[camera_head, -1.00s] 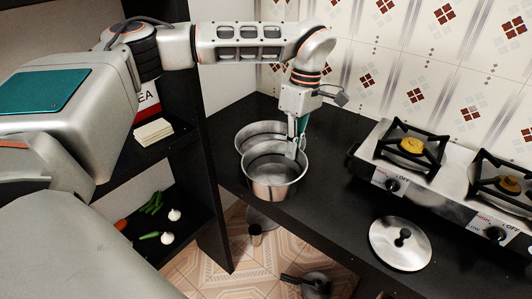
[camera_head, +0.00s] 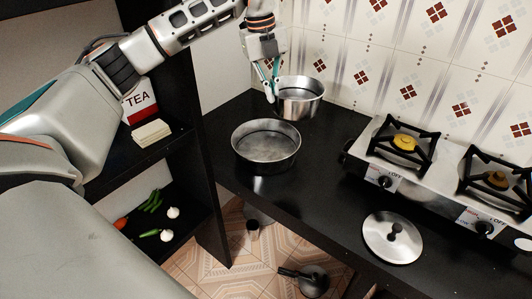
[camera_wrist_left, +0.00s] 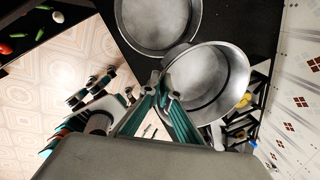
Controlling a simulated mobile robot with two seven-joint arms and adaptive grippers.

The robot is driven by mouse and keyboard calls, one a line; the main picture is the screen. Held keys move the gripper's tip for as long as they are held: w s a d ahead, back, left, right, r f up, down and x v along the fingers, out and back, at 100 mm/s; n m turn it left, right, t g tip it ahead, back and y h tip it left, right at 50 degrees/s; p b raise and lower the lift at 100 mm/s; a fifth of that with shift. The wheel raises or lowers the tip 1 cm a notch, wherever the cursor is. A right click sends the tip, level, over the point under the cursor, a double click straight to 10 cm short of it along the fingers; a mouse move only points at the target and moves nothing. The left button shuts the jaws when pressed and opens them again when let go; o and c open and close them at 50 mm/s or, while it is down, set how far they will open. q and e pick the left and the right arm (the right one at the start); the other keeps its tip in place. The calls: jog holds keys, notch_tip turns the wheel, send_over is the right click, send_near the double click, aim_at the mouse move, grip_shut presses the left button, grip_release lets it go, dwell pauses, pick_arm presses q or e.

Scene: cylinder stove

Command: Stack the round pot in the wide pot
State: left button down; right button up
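The wide pot (camera_head: 266,165), a shallow steel pan, sits upright on the dark counter, open and empty. The round pot (camera_head: 302,107), a deeper steel pot, is behind and to its right, near the tiled wall. My left gripper (camera_head: 272,96) is shut on the round pot's left rim. The pot looks roughly upright; whether it clears the counter is hard to tell. In the left wrist view, the fingertips (camera_wrist_left: 163,92) meet at the rim of the round pot (camera_wrist_left: 228,75), and the wide pot (camera_wrist_left: 157,25) lies beside it, apart. My right gripper is not in view.
A stove (camera_head: 390,158) with burners stands at the right. A lid (camera_head: 391,239) lies on the counter in front of it. A dark shelf (camera_head: 213,200) with a tea box and vegetables rises at the left. The counter between wide pot and lid is clear.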

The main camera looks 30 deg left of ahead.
pick_arm(q)
jog(key=a+r+n+y, duration=0.2)
jog(key=a+n, duration=0.3)
jog(key=n, duration=0.6)
notch_tip(320, 180, down, 20)
jog(key=shift+w+d+r, duration=0.15)
jog(key=shift+w+r, duration=0.05)
jog(key=shift+w, duration=0.15)
jog(key=shift+f, duration=0.55)
jog(key=c, duration=2.3)
grip_release()
